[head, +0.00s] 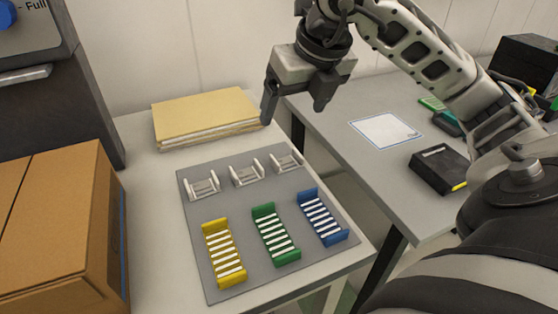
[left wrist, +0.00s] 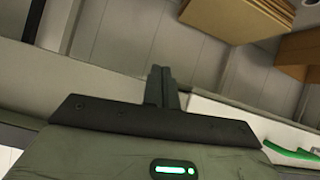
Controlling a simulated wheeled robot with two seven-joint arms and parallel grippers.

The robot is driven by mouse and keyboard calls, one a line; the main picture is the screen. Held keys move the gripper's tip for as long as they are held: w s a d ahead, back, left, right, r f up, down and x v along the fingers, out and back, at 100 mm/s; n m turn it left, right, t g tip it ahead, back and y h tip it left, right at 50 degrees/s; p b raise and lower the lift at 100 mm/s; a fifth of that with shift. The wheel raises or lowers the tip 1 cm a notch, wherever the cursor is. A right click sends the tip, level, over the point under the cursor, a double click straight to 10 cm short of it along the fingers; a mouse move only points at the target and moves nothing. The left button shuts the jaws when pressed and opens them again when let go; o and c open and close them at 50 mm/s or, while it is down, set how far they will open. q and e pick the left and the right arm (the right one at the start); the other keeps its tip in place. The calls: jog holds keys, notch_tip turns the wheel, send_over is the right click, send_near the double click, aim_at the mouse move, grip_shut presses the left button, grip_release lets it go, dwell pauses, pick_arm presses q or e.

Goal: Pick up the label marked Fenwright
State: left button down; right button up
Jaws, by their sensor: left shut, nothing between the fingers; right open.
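No lettering that reads Fenwright can be made out in either view, so I cannot tell which thing is that label. On a grey mat (head: 195,262) stand a yellow rack (head: 223,255), a green rack (head: 275,235) and a blue rack (head: 322,218), each with several white strips. Behind them stand three small clear holders (head: 246,175). My right gripper (head: 295,108) is open and empty, pointing down above the back right of the near table. My left gripper (left wrist: 163,87) is shut and empty in the left wrist view; it is not in the head view.
A stack of tan folders (head: 205,117) lies behind the mat. A cardboard box (head: 55,225) stands at the left. A second table at the right holds a white sheet (head: 385,130) and a black box (head: 440,168). A gap separates the tables.

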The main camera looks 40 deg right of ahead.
jog(key=d, duration=0.2)
jog(key=b, duration=0.1)
send_near(285, 161)
jog(key=shift+w+a+h, duration=0.3)
jog(key=shift+a+h, duration=0.1)
jog(key=shift+a, duration=0.05)
jog(key=shift+s+x, duration=0.15)
jog(key=shift+x, duration=1.45)
jog(key=shift+s+x, duration=0.1)
jog(key=shift+x, duration=1.5)
jog(key=shift+d, duration=0.1)
jog(key=c, duration=1.1)
